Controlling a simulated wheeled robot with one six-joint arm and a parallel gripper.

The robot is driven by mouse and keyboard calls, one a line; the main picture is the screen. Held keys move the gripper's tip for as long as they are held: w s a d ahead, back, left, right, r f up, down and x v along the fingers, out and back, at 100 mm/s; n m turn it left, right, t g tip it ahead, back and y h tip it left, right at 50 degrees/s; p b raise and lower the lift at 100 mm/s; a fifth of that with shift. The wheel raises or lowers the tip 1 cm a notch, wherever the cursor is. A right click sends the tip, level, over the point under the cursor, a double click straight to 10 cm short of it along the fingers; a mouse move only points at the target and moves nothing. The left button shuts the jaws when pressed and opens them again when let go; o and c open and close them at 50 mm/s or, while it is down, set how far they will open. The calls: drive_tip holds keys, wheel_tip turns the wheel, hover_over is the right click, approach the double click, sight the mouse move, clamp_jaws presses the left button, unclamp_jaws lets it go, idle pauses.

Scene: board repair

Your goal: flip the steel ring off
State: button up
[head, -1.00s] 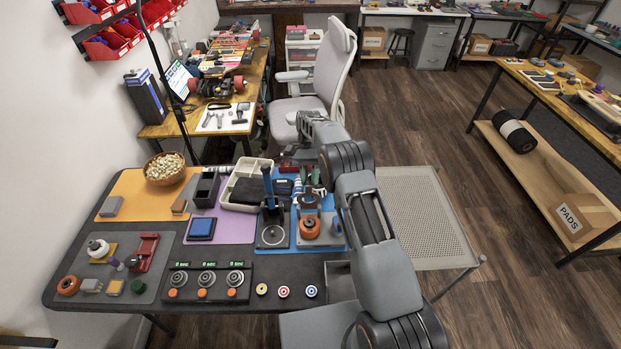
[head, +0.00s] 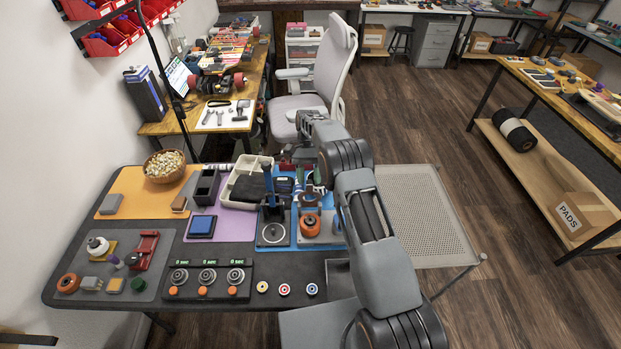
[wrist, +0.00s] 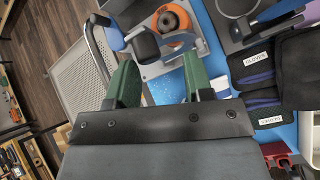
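My gripper (wrist: 159,82) is open, its two green fingers well apart with nothing between the tips. In the head view it is beyond the orange wheel, partly hidden by my arm. The orange wheel (wrist: 172,22) sits in a grey fixture (wrist: 198,46) on a blue mat; it also shows in the head view (head: 310,224). A dark block with a blue knob (wrist: 112,37) stands beside the wheel, ahead of my fingers. A round silver rim (head: 272,232) lies on the dark base with the blue lever; I cannot tell whether it is the steel ring.
The blue lever (head: 268,186) stands upright left of the wheel. A dark panel with dials (head: 208,279) is nearer on the table. A mesh shelf (head: 415,220) is right of my arm.

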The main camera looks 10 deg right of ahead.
drive_tip(key=s+d+r+b, duration=0.1)
drive_tip(key=s+r+b, duration=0.3)
drive_tip(key=s+r, duration=0.8)
drive_tip(key=shift+s+d+r, duration=0.15)
drive_tip(key=shift+s+r, duration=0.25)
drive_tip(key=shift+s, duration=0.6)
